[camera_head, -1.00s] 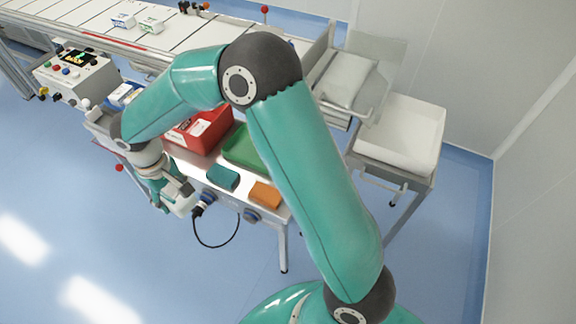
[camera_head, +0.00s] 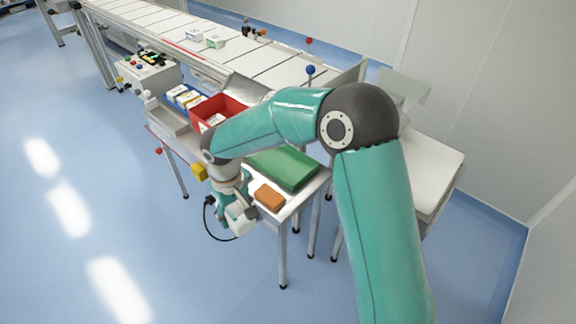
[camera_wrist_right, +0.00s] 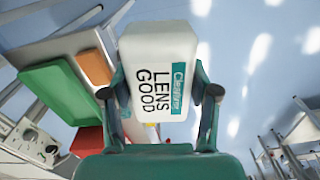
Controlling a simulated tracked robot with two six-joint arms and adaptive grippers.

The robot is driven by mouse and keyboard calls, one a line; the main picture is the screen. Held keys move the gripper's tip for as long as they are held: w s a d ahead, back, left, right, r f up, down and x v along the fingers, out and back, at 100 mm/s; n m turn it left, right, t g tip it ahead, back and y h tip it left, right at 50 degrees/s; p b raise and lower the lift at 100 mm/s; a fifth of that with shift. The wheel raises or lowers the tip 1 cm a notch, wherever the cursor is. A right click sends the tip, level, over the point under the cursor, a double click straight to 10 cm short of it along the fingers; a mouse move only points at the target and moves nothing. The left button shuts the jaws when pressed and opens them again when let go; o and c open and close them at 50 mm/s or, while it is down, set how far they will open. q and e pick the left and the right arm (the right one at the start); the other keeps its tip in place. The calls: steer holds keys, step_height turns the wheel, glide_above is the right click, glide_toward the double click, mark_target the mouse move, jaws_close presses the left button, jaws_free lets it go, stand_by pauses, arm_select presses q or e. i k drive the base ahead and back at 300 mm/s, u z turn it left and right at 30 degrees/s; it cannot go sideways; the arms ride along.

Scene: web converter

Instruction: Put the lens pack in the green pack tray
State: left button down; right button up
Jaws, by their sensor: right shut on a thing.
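My right gripper (camera_head: 234,210) is shut on the lens pack (camera_head: 242,219), a white box. In the right wrist view the lens pack (camera_wrist_right: 158,65) sits between the two fingers, with "LENS GOOD" and a teal label on its face. The gripper and pack hang beside the front edge of the table, above the floor. The green pack tray (camera_head: 287,170) lies on the table behind and to the right of the gripper, partly hidden by my arm. It also shows in the wrist view (camera_wrist_right: 50,85), left of the pack. My left gripper is not in view.
An orange block (camera_head: 270,197) lies on the table's front edge, close to the gripper. A red bin (camera_head: 228,103) and a blue tray (camera_head: 177,96) with white packs stand left of the green tray. A conveyor (camera_head: 265,58) runs behind. The floor in front is clear.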

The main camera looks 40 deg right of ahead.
mark_target(280, 163)
steer(key=z, duration=0.5)
steer(key=i, duration=1)
